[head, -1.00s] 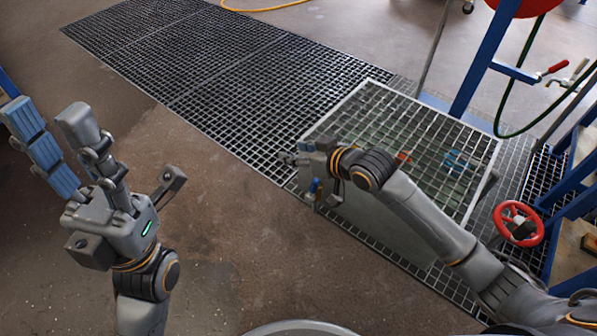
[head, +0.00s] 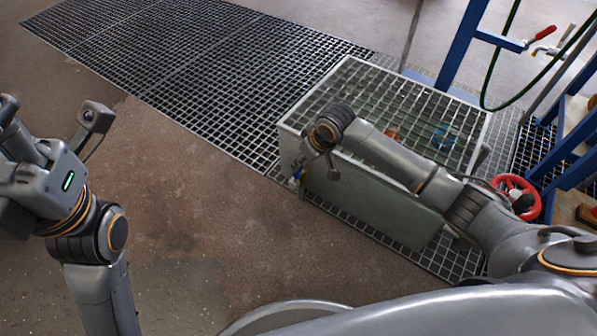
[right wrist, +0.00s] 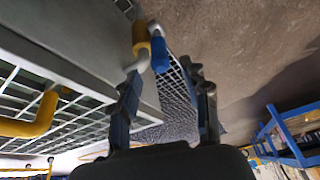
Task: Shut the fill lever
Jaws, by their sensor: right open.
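A small valve with a blue lever (head: 297,172) sits at the left end of a grey-green tank (head: 370,195) in the head view. In the right wrist view the blue lever (right wrist: 160,56) shows with a yellow band and a pale pipe elbow. My right gripper (right wrist: 166,82) is open, its fingers either side of the view, with the lever ahead and apart from them. A red lever (head: 545,33) is on a tap at the upper right; I cannot tell which lever is the fill lever. My left gripper (head: 22,150) is cut off at the left edge.
A grid top (head: 350,80) covers the tank, which stands on floor grating (head: 200,70). A red handwheel (head: 517,195) and blue frame (head: 570,160) stand at the right. A green hose (head: 484,80) hangs there. The floor at the lower left is clear.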

